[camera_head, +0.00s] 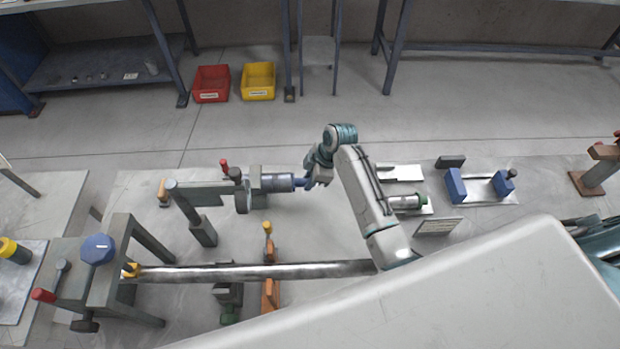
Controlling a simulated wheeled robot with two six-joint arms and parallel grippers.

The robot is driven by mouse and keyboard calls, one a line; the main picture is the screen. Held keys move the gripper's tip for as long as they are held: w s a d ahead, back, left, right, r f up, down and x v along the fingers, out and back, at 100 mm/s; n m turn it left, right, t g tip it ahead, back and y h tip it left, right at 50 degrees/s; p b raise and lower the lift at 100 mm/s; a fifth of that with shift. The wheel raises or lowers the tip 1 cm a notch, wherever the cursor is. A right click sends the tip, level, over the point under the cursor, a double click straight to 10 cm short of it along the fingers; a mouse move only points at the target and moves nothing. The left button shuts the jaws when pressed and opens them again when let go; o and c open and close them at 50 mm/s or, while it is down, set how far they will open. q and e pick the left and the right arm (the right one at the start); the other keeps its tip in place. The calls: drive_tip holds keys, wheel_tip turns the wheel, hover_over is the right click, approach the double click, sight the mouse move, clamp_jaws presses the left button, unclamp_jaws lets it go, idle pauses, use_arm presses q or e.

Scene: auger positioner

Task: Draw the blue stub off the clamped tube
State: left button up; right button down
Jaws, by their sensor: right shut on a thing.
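The clamped tube (276,182) is a short grey-blue cylinder lying level in a grey clamp fixture (256,187) at the middle of the table. The blue stub (300,183) is at the tube's right end, in line with it. My right gripper (308,182) is shut on the blue stub from the right. The fingers hide part of the stub, and I cannot tell how deep it sits in the tube. My left gripper is not in view.
A long shiny bar (250,271) crosses the front of the table. A grey stand with a blue knob (97,248) is at the left. Blue blocks on a plate (482,187) are at the right. Red (211,84) and yellow (258,81) bins stand on the floor behind.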

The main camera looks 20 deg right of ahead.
drive_tip(key=shift+p, duration=0.35)
idle(0.7)
drive_tip(key=shift+s+d+r+p, duration=0.1)
drive_tip(key=shift+s+d+p, duration=0.1)
drive_tip(key=shift+d, duration=0.25)
drive_tip(key=shift+s+d+p, duration=0.1)
drive_tip(key=shift+d+p, duration=0.05)
drive_tip(key=shift+d, duration=0.3)
drive_tip(key=shift+s+d+p, duration=0.35)
drive_tip(key=shift+s+d, duration=0.05)
drive_tip(key=shift+d, duration=1.05)
drive_tip(key=shift+s+d+p, duration=0.35)
drive_tip(key=shift+d+p, duration=0.05)
drive_tip(key=shift+d, duration=1)
drive_tip(key=shift+s+d+p, duration=0.35)
drive_tip(key=shift+s+d, duration=0.05)
drive_tip(key=shift+d, duration=1.05)
